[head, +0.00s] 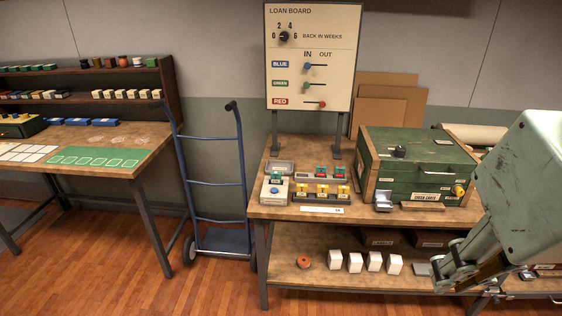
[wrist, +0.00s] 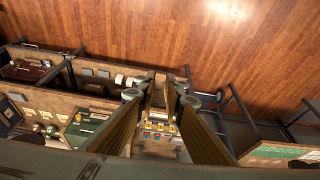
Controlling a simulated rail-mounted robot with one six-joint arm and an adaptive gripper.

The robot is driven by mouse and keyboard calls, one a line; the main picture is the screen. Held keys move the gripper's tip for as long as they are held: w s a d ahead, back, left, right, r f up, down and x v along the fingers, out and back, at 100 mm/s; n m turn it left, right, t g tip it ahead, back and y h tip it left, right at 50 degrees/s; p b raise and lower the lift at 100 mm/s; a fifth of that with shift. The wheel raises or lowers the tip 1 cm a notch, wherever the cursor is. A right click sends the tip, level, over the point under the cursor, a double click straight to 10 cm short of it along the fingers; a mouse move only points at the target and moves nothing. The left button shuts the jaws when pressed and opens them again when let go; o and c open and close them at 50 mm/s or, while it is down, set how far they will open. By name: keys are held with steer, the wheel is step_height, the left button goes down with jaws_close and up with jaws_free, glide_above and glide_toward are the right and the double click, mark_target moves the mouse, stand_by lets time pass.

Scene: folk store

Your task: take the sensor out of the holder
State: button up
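No part is readably marked as the sensor or its holder, so I cannot tell which they are. On the bench, a row of yellow blocks (head: 320,191) sits in a dark holder. Behind it is a rack with red and green blocks (head: 338,171). A pale box with a blue button (head: 274,190) and a green block on top stands to their left. My gripper (head: 452,272) is right of and in front of the bench, low near the lower shelf and apart from these blocks. In the wrist view my gripper (wrist: 167,80) shows two separated fingers with nothing between them.
A green chest (head: 418,165) stands on the bench's right, with a small open case (head: 383,202) before it. The loan board (head: 313,55) rises behind. White blocks (head: 354,262) and a red-orange round thing (head: 304,262) are on the lower shelf. A blue hand truck (head: 215,180) stands left.

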steer(key=o, duration=1.1)
steer(key=shift+c, duration=0.2)
